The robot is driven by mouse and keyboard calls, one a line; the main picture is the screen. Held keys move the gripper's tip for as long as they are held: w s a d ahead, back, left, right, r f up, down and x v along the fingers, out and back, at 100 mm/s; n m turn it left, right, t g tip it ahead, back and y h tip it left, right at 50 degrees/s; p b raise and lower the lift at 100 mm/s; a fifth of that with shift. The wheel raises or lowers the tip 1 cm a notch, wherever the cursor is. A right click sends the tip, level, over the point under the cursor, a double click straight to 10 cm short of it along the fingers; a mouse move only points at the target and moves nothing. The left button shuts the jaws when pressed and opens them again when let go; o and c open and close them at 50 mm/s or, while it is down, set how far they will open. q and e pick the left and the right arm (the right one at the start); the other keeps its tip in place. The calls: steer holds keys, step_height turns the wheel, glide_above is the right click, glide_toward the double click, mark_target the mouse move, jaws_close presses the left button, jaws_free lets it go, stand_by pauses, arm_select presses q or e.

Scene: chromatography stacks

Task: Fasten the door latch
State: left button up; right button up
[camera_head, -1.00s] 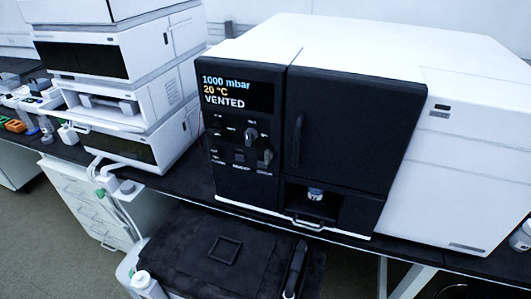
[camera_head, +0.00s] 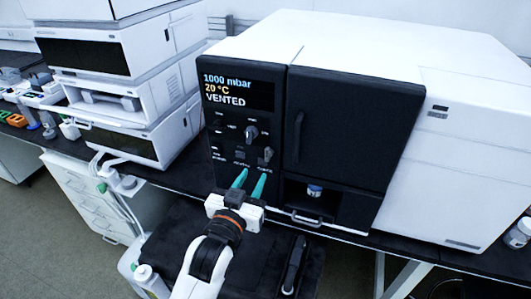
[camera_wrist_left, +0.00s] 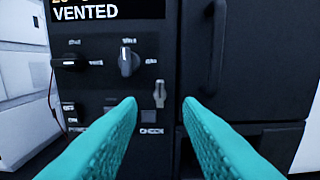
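The black instrument door (camera_head: 355,130) looks closed, with a vertical handle (camera_head: 298,138) on its left side. On the control panel (camera_head: 228,125) left of the door, a small metallic lever (camera_head: 268,155), probably the latch, stands upright; it also shows in the wrist view (camera_wrist_left: 160,94). I cannot read its label. My left gripper (camera_head: 252,178) is open and empty, with its teal fingers pointing at the lower panel. In the wrist view (camera_wrist_left: 160,106) the lever appears between the fingertips, apart from them. My right gripper is not in view.
A round dark knob (camera_head: 251,133) sits up and left of the lever. The display (camera_head: 238,92) reads 1000 mbar, 20 °C, VENTED. Below the door, an open bay holds a small blue-capped vial (camera_head: 314,190), with a metal handle (camera_head: 306,219) in front. Stacked white modules (camera_head: 125,60) stand left.

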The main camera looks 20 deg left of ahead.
mark_target(267, 153)
arm_select(q)
steer(key=w, duration=0.5)
steer(key=w+p, duration=0.1)
steer(key=w, duration=0.3)
steer(key=shift+w+d, duration=0.2)
steer(key=shift+w, duration=0.2)
steer(key=shift+c, duration=0.2)
steer(key=shift+f, duration=0.1)
jaws_close()
